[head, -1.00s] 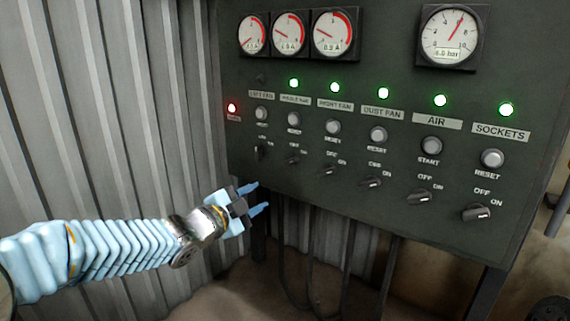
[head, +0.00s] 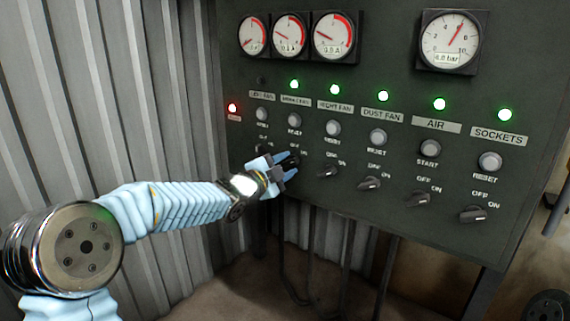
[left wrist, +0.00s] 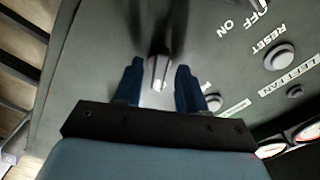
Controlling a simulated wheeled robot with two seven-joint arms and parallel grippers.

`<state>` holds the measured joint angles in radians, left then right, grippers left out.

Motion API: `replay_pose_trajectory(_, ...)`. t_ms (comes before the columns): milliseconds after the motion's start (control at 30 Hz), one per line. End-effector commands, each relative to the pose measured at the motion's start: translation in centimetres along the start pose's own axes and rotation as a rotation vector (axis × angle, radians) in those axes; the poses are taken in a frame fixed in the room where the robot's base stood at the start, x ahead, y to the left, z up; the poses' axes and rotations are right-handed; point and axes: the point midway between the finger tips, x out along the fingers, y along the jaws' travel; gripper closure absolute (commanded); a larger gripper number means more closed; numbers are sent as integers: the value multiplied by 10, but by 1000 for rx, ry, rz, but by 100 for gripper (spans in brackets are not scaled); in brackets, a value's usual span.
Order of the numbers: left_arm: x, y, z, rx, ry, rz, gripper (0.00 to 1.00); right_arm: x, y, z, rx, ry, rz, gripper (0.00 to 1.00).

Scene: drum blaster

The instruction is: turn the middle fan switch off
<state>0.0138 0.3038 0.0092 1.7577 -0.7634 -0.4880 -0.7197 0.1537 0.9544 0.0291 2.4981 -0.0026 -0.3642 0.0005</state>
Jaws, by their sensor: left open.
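The middle fan switch (head: 293,160) is a dark rotary knob on the panel's lower row, second from the left. My left gripper (head: 284,160) is at it, with the fingers open on either side and partly hiding it. In the left wrist view, a dark knob with a pale end (left wrist: 158,72) lies between the open fingers (left wrist: 158,80); I cannot tell whether they touch it. Which way the knob points is unclear. The middle fan lamp (head: 294,84) is green. My right gripper is not in view.
The left fan switch (head: 265,149) is close on the left, and the right fan switch (head: 327,172) is close on the right. Reset buttons (head: 294,120) sit above the switches. A corrugated wall (head: 110,100) stands at left. Below the panel are thin legs and cables.

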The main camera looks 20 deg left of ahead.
Motion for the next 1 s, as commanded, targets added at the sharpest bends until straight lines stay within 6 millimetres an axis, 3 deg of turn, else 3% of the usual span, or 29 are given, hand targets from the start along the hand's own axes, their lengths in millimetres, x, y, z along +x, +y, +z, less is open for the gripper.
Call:
replay_pose_trajectory(267,2,1,0,0,0,1,60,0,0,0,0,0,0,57)
replay_pose_trajectory(533,2,0,0,0,0,1,99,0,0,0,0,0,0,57)
replay_pose_trajectory(1000,2,1,0,-62,1,1,100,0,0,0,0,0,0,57)
